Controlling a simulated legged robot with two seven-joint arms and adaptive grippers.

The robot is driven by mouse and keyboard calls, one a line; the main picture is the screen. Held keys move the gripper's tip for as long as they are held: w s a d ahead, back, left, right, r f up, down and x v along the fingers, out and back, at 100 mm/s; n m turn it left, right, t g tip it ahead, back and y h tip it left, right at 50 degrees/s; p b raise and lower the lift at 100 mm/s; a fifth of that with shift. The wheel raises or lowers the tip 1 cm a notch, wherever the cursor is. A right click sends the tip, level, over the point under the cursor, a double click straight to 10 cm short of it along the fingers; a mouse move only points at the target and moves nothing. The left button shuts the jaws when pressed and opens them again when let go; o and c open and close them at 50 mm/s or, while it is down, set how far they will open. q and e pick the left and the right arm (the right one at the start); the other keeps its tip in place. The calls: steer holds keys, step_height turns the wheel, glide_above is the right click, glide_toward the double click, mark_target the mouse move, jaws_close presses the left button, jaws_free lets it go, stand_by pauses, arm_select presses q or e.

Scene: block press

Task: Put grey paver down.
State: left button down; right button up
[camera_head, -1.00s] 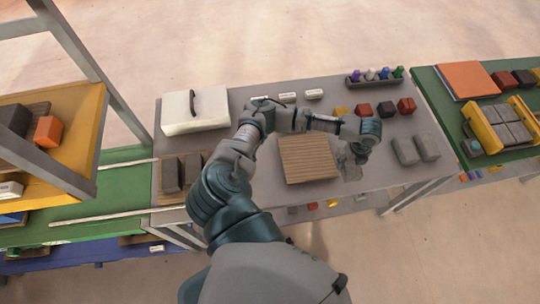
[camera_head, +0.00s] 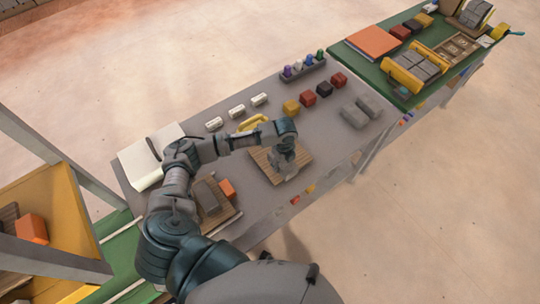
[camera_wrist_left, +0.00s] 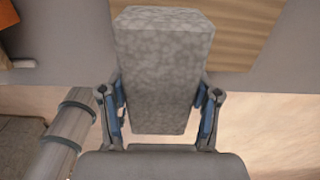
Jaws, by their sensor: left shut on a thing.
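My left gripper (camera_head: 286,164) is over the square wooden board (camera_head: 262,158) in the middle of the grey table. In the left wrist view, its two fingers (camera_wrist_left: 162,112) are shut on the grey paver (camera_wrist_left: 165,65), one on each side. The paver's long body points away from the palm. The wooden board (camera_wrist_left: 235,30) shows behind and to the right of the paver in that view. Whether the paver touches the board cannot be told. In the head view the arm mostly hides the paver. My right gripper is not in view.
Two loose grey pavers (camera_head: 354,115) lie right of the board. Coloured blocks (camera_head: 308,98), white labelled pieces (camera_head: 237,111) and a peg rack (camera_head: 303,68) line the back. A wooden tray (camera_head: 216,217) with a grey block and an orange block (camera_head: 227,188) is at left.

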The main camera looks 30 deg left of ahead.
arm_select(q)
steer(key=a, duration=0.2)
steer(key=w+a, duration=0.2)
steer(key=a, duration=0.1)
steer(key=shift+a+f, duration=0.2)
steer(key=shift+a, duration=0.1)
steer(key=shift+w+a, duration=0.3)
steer(key=shift+a, duration=0.1)
steer(key=shift+f, duration=1.8)
steer(key=shift+c, duration=1.2)
jaws_free()
steer(key=shift+s+a, duration=0.1)
steer(key=shift+r, duration=0.25)
step_height(320, 180, up, 11)
steer(key=shift+r, duration=0.2)
